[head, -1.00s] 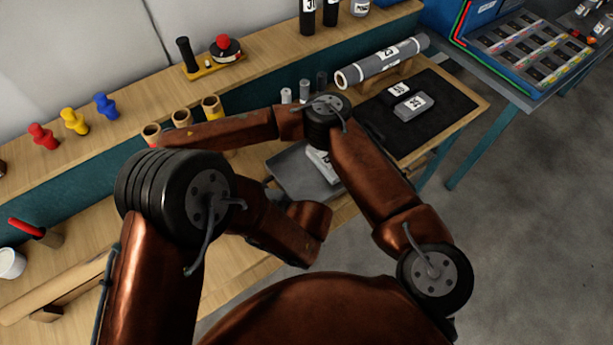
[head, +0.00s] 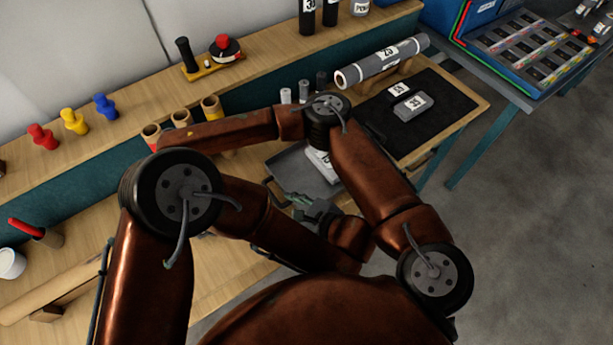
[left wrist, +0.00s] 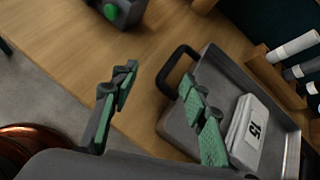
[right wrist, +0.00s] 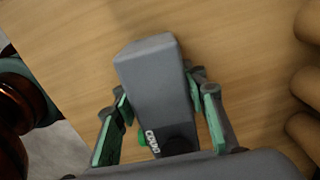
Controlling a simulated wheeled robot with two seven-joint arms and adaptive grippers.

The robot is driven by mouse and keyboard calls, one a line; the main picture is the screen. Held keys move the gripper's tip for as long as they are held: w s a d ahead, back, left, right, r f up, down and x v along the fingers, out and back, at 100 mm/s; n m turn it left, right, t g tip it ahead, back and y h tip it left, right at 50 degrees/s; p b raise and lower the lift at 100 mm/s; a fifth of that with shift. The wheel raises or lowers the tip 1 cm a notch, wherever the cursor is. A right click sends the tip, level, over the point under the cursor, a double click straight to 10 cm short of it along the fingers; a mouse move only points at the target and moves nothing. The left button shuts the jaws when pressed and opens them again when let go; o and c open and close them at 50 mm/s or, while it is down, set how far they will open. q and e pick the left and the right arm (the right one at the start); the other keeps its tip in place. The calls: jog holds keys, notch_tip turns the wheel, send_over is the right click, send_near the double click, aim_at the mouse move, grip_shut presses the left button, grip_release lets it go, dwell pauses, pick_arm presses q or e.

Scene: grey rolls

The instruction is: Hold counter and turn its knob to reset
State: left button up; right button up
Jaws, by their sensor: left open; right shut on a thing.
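The counter (right wrist: 152,75) is a grey block with a small digit window and a black round part near my right wrist; a bit of green shows at its side. My right gripper (right wrist: 158,95) is shut on it, one finger on each side, over the wooden bench. I cannot tell whether it touches the bench. In the left wrist view a dark grey body with a round green knob (left wrist: 111,12), apparently the counter, is cut off at the top edge. My left gripper (left wrist: 157,86) is open and empty, apart from it, beside the tray; it also shows in the head view (head: 297,199).
A grey tray (head: 285,162) with a handle holds a pale block labelled 15 (left wrist: 245,130). Small cylinders (head: 303,92) stand behind it. A dark mat (head: 450,110) with labelled pieces lies at right. My left elbow hides the right gripper in the head view.

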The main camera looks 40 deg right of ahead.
pick_arm(q)
jog(key=d+n+g+h, duration=0.1)
jog(key=d+h, duration=0.1)
jog(key=d+n+h, duration=0.1)
jog(key=d, duration=0.2)
jog(key=w+d+n+g+h, duration=0.1)
jog(key=d+h, duration=0.1)
jog(key=shift+d+f+g+h, duration=0.15)
jog(key=shift+f+g+h, duration=0.05)
jog(key=shift+g+h, duration=0.1)
jog(key=shift+s+d+r+n+g+h, duration=0.45)
jog(key=shift+d+n+g+h, duration=0.25)
jog(key=shift+d+h, duration=0.55)
jog(key=shift+s+d+r+n+g+h, duration=0.6)
jog(key=shift+d+n+h, duration=0.3)
jog(key=shift+d, duration=0.6)
jog(key=shift+s+d+r+n+g+h, duration=0.35)
jog(key=shift+d+n+g+h, duration=0.35)
jog(key=shift+d+h, duration=0.55)
jog(key=shift+d, duration=0.1)
pick_arm(e)
jog(key=o, duration=1.5)
